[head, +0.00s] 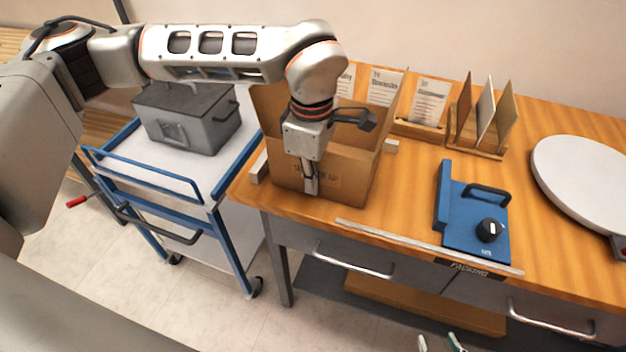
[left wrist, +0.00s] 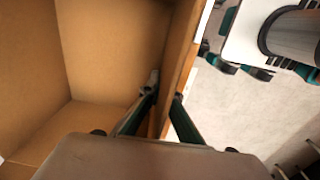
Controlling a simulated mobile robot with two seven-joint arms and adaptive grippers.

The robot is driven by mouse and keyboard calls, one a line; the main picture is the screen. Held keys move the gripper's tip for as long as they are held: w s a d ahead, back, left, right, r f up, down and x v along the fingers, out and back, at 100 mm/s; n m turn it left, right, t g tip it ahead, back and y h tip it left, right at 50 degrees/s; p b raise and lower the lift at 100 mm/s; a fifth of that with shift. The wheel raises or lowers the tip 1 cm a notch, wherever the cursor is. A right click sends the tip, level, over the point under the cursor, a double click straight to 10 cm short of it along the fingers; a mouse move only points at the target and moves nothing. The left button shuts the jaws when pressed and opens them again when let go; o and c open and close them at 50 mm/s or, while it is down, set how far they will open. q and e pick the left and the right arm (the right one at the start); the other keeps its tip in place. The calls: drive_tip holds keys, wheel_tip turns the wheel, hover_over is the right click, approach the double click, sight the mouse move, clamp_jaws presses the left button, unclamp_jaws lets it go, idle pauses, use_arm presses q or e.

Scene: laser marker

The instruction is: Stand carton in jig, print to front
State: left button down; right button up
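The carton (head: 345,183) is a brown open-topped box standing upright at the left end of the wooden table, with faint dark print on its front face. Its inside shows in the left wrist view (left wrist: 105,50). Pale blocks (head: 391,146) sit by its left and right sides; I cannot tell whether they are the jig. My left gripper (head: 310,190) points down at the front wall. In the left wrist view its fingers (left wrist: 166,95) straddle that wall and look closed on it. My right gripper (head: 439,343) shows only spread fingertips at the bottom edge, open and empty.
A blue fixture (head: 462,240) with black handle and knob stands right of the carton. Behind are printed cards (head: 430,100) and a wooden rack (head: 475,148). A round white plate (head: 585,180) lies far right. A blue-railed cart (head: 150,170) carries a grey case (head: 205,125).

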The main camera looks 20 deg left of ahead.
use_arm(q)
drive_tip(key=shift+f, duration=0.2)
drive_tip(key=c, duration=2.7)
unclamp_jaws()
drive_tip(key=shift+f, duration=0.1)
drive_tip(key=shift+c, duration=0.2)
drive_tip(key=o, duration=0.5)
drive_tip(key=shift+c, duration=0.2)
wheel_tip(320, 180, up, 12)
drive_tip(key=shift+s+r+p, duration=0.15)
drive_tip(key=shift+r+p, duration=0.05)
drive_tip(key=shift+p, duration=0.2)
